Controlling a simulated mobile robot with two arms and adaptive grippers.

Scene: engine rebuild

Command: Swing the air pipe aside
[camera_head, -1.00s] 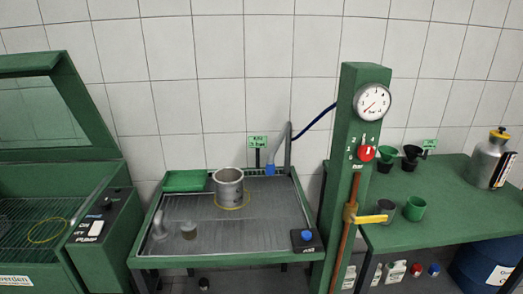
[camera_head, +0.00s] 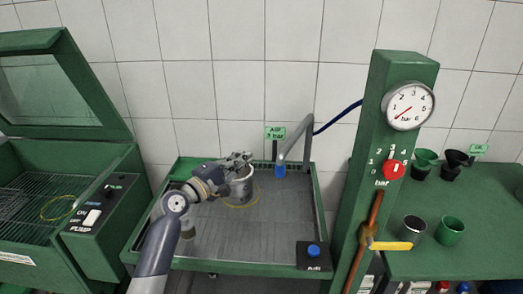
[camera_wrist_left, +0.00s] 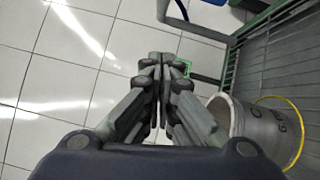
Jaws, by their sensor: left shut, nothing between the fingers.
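The air pipe (camera_head: 297,139) is a grey bent tube at the back of the wash tray, with a blue nozzle (camera_head: 280,170) pointing down. A dark blue hose (camera_head: 340,116) runs from it to the green post. My left gripper (camera_head: 246,157) is shut and empty, above the grey metal cylinder and left of the nozzle, apart from the pipe. Its closed fingers also show in the left wrist view (camera_wrist_left: 160,62), and part of the pipe (camera_wrist_left: 205,33) shows at the top there. My right gripper is not in view.
The metal cylinder (camera_head: 241,188) stands in the tray inside a yellow ring; it also shows in the left wrist view (camera_wrist_left: 242,122). An AIR sign (camera_head: 275,133) stands just left of the pipe. The green post (camera_head: 372,150) with gauge (camera_head: 408,106) stands to the right.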

